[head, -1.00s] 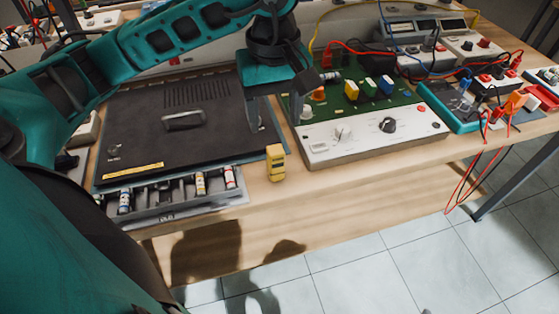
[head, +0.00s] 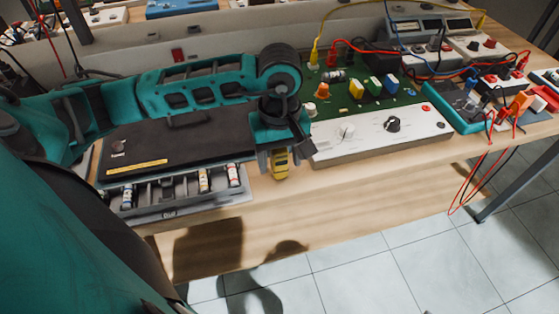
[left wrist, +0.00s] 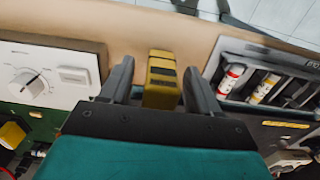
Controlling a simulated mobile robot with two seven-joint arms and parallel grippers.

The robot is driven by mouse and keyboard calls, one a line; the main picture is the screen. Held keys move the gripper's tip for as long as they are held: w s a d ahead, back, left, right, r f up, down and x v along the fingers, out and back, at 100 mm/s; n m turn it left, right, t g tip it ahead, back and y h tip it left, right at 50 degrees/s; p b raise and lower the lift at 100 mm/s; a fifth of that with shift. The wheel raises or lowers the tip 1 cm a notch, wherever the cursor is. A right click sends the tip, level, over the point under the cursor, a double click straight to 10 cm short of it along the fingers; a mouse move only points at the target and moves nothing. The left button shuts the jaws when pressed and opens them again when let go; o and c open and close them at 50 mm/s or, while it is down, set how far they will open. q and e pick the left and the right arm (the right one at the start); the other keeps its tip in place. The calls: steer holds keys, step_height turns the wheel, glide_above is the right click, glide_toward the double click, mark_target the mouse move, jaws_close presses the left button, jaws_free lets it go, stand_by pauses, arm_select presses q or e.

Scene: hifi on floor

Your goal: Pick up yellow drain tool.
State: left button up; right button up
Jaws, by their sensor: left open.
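The yellow drain tool (head: 280,163) is a small yellow block with dark marks, standing on the wooden bench between the black case and the white control panel. My left gripper (head: 277,166) has come down over it in the head view and hides part of it. In the left wrist view the tool (left wrist: 161,80) lies between the two open fingers of the gripper (left wrist: 157,88), with a gap visible on each side. My right gripper is not in view.
The black case (head: 150,152) and its grey drawer of small cylinders (head: 235,187) stand to the left. The white and green circuit panel (head: 370,142) stands close on the right. Bare wood (head: 330,195) lies in front, up to the bench edge.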

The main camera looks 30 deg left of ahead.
arm_select(q)
steer(key=shift+c, duration=0.4)
steer(key=c, duration=0.9)
steer(key=shift+r, duration=0.1)
steer(key=shift+c, duration=0.2)
